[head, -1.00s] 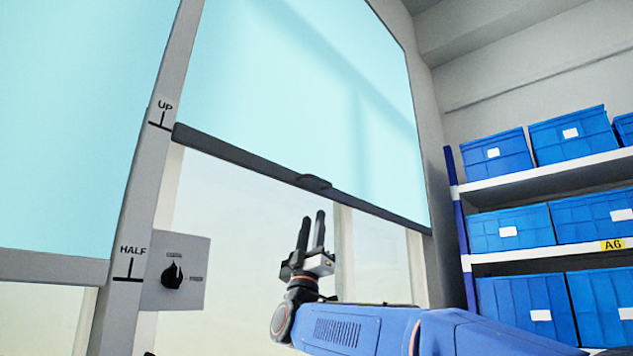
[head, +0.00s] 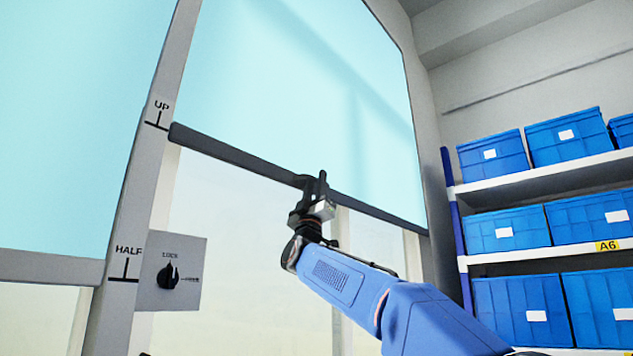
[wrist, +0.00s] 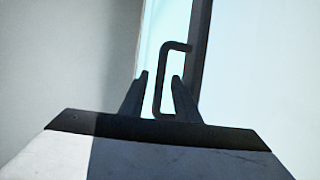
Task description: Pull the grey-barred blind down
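The right blind (head: 300,90) is pale blue with a dark grey bottom bar (head: 235,153). The bar's left end is near the UP mark (head: 160,106). My gripper (head: 316,178) is up at the small dark handle on the bar, mostly hiding it in the head view. In the wrist view the handle (wrist: 161,60) is a dark bracket standing off the bar (wrist: 199,50). The fingers (wrist: 159,78) are apart, with the handle's grip between them; a gap shows on the left, and the right finger is closer.
A switch plate (head: 188,295) with a black knob (head: 167,277) is at lower left, labelled LOCK above. A HALF mark (head: 126,262) is on the post beside it. Another blind (head: 60,130) with a paler bar hangs left. Shelves with blue bins (head: 510,228) stand right.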

